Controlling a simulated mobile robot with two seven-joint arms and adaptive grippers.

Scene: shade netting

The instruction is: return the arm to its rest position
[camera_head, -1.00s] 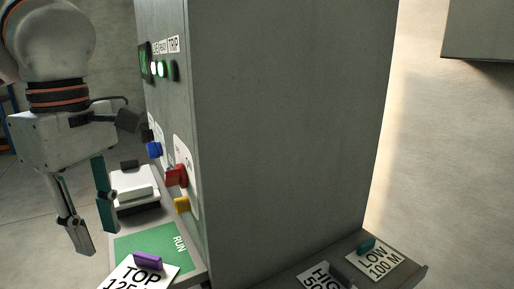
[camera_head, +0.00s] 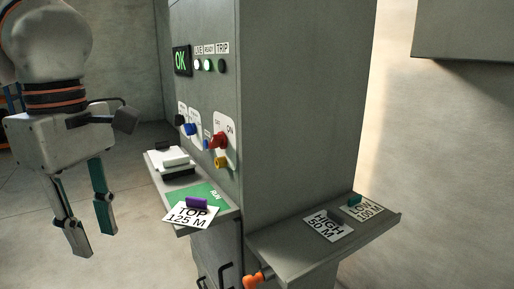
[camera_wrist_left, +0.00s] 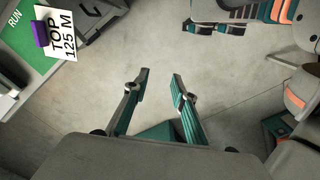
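My left gripper (camera_head: 92,215) hangs fingers down at the left of the head view, left of the grey cabinet and apart from it. Its two fingers are spread and nothing is between them. In the left wrist view the open fingers (camera_wrist_left: 160,82) point over bare floor. What looks like part of my other arm and gripper (camera_wrist_left: 240,18) shows at the top of the wrist view. I cannot tell its finger state there.
The grey cabinet (camera_head: 306,100) carries an OK display (camera_head: 181,60), lamps and a red switch (camera_head: 218,140). Its left shelf holds a TOP 125 M card (camera_head: 190,217) on green. The right shelf (camera_head: 290,248) holds HIGH and LOW cards. Floor below the left gripper is clear.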

